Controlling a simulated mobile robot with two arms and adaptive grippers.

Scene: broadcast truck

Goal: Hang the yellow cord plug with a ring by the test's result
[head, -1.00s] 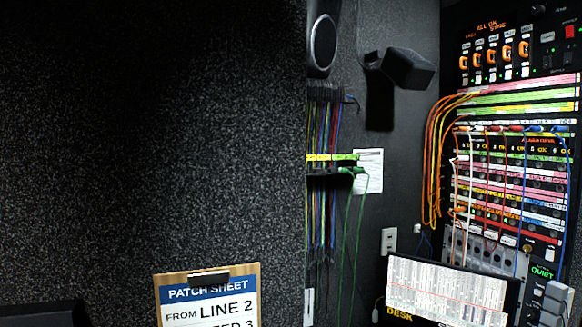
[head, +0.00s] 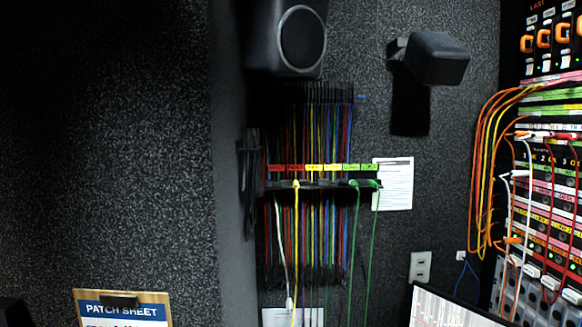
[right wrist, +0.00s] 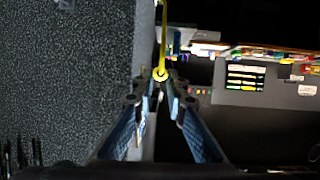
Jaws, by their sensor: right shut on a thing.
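In the right wrist view, my right gripper (right wrist: 161,82) has its fingertips closed together on the end of a yellow cord plug (right wrist: 160,74). The plug end looks like a small yellow ring, and its yellow cord runs up out of the frame. In the head view, a cord rack (head: 310,184) on the wall has red, yellow and green labels, too small to read. A yellow cord (head: 296,215) hangs from it under the red labels. Two green cords (head: 356,240) hang under the green labels. Neither gripper shows in the head view.
A patch sheet clipboard (head: 122,309) is at the lower left, mostly cut off. The patch bay (head: 545,190) with orange, red and white cords stands at the right.

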